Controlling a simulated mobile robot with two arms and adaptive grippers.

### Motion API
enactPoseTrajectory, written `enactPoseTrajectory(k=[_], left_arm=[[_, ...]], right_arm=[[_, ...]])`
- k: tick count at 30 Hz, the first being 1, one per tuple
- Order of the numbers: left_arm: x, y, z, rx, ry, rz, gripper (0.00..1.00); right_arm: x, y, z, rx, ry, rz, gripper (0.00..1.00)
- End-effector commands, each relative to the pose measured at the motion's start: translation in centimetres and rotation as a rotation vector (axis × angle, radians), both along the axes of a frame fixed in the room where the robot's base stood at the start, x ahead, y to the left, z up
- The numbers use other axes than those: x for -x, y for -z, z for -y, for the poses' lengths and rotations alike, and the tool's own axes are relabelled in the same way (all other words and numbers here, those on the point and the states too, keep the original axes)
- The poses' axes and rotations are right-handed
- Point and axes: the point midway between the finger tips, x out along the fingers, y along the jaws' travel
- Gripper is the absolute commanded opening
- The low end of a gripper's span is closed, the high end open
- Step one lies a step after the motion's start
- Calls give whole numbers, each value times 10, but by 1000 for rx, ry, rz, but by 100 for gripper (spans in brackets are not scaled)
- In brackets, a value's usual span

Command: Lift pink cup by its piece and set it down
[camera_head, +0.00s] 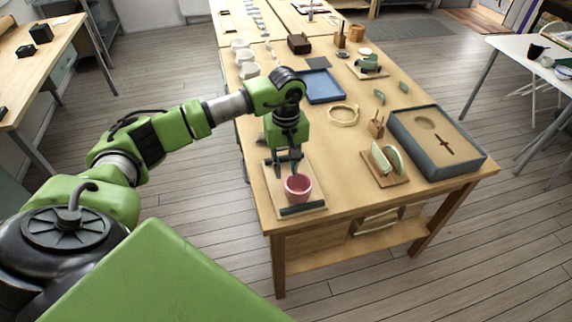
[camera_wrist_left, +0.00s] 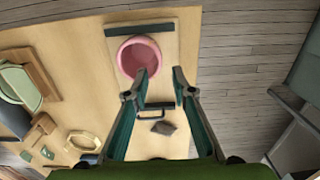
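The pink cup (camera_head: 298,188) stands upright on a light board (camera_head: 317,197) near the front left corner of the wooden table. Its round rim (camera_wrist_left: 139,42) shows at the top of the left wrist view. My left gripper (camera_head: 284,163) is just behind the cup, pointing down. In the left wrist view the gripper (camera_wrist_left: 161,80) is open, its fingers apart with nothing held between them. One fingertip overlaps the cup's lower edge there; I cannot tell whether it touches. I cannot make out a separate cup piece. My right gripper is not in view.
A dark bar (camera_head: 303,209) lies along the board's front edge. To the right are a stand with pale green pieces (camera_head: 386,158) and a grey box (camera_head: 452,162). A cream ring (camera_head: 343,115) and blue tray (camera_head: 322,87) lie behind. White cups (camera_head: 249,70) stand at the back left.

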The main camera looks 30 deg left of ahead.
Motion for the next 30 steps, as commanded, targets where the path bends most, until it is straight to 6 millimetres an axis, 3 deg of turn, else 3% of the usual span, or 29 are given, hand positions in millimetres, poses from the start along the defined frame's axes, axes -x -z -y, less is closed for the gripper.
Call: enactPoseTrajectory(k=[21,30], left_arm=[[0,62,0,1,-1,1,24],[0,68,0,1,-1,0,24]], right_arm=[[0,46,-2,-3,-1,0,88],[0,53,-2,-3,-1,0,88]])
